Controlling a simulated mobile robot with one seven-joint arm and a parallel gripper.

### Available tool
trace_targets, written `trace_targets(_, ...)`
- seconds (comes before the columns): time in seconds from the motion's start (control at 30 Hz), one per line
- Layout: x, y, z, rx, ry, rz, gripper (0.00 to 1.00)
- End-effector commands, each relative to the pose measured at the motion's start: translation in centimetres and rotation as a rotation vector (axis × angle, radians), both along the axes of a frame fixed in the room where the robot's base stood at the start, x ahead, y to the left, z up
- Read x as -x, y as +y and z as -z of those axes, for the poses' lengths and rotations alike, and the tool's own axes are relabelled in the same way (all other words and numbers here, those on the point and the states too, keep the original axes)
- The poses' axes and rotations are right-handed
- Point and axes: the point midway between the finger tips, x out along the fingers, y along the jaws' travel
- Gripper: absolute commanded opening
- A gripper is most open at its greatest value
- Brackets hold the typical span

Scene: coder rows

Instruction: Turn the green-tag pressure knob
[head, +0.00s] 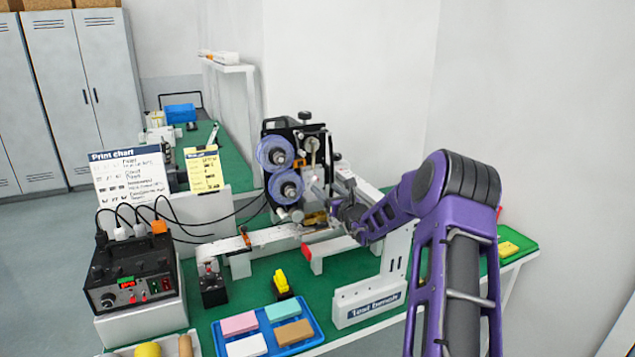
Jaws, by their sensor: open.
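The coder machine (318,145) stands on the green bench, with two blue-rimmed reels (276,152) on its front. A black knob (305,116) sits on its top, and a smaller round knob (312,144) shows on its upper right face. I cannot make out a green tag on either, so I cannot tell which is the pressure knob. My gripper (331,207) is at the lower right of the machine, beside the reels and below both knobs. It is open; its fingertips are small and partly lost against the machine, and I see nothing held.
A conveyor rail (270,236) runs in front of the machine. A black control box (130,272) with cables stands at left, behind it a print chart (130,175). A blue tray (313,322) of coloured blocks and a white sign block (368,300) stand in front. A wall is behind.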

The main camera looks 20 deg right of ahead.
Motion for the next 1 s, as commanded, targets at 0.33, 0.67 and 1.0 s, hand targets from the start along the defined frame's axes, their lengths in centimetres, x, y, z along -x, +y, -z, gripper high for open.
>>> trace_targets(0.33,-5.3,0.2,0.0,0.0,-0.001,-0.001,0.68)
trace_targets(0.67,-6.6,0.3,0.0,0.001,0.001,-0.001,0.68)
trace_targets(1.0,-6.6,0.2,0.0,0.001,0.001,0.0,0.43)
